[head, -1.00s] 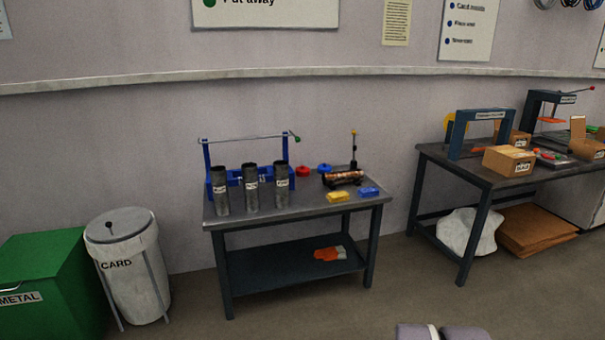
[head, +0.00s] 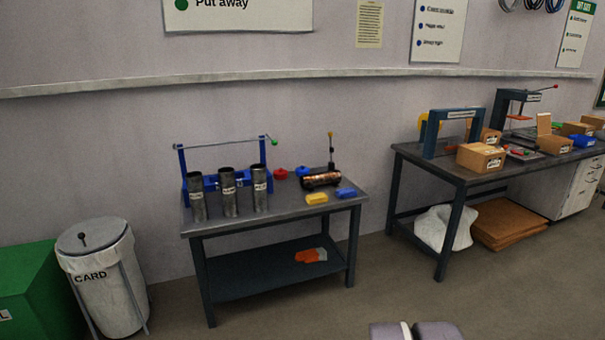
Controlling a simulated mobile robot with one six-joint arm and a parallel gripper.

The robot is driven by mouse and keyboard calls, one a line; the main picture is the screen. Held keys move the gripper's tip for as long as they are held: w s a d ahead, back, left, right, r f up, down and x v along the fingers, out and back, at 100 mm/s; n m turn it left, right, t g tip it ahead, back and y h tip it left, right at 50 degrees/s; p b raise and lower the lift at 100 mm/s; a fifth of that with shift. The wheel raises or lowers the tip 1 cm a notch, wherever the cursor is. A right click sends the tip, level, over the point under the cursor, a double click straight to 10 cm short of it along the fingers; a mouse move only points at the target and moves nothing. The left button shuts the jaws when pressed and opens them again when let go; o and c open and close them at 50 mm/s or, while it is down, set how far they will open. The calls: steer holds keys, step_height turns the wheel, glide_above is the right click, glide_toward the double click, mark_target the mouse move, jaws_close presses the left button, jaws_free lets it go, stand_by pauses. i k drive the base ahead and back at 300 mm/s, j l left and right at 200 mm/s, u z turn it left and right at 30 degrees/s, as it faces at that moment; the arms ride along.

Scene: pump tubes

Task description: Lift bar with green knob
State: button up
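A thin grey bar (head: 222,142) lies across the top of a blue frame (head: 183,163) at the back left of the small work table. A green knob (head: 274,142) is on the bar's right end, just past the right post. Three dark labelled tubes, the left (head: 198,206), middle (head: 228,196) and right (head: 260,193), stand upright in front of the frame and hide part of its lower body.
On the small table (head: 290,213), right of the tubes, are a red cap (head: 281,174), a copper coil device (head: 321,181), a yellow block (head: 317,198) and a blue block (head: 346,193). A white bin (head: 105,285) stands left. The floor in front is clear.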

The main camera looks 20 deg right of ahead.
mark_target(274, 142)
steer(key=i+l, duration=0.15)
steer(key=i, duration=0.85)
steer(key=i+l, duration=0.1)
steer(key=i, duration=0.95)
steer(key=i+l, duration=0.15)
steer(key=i, duration=0.85)
steer(key=l+z, duration=0.05)
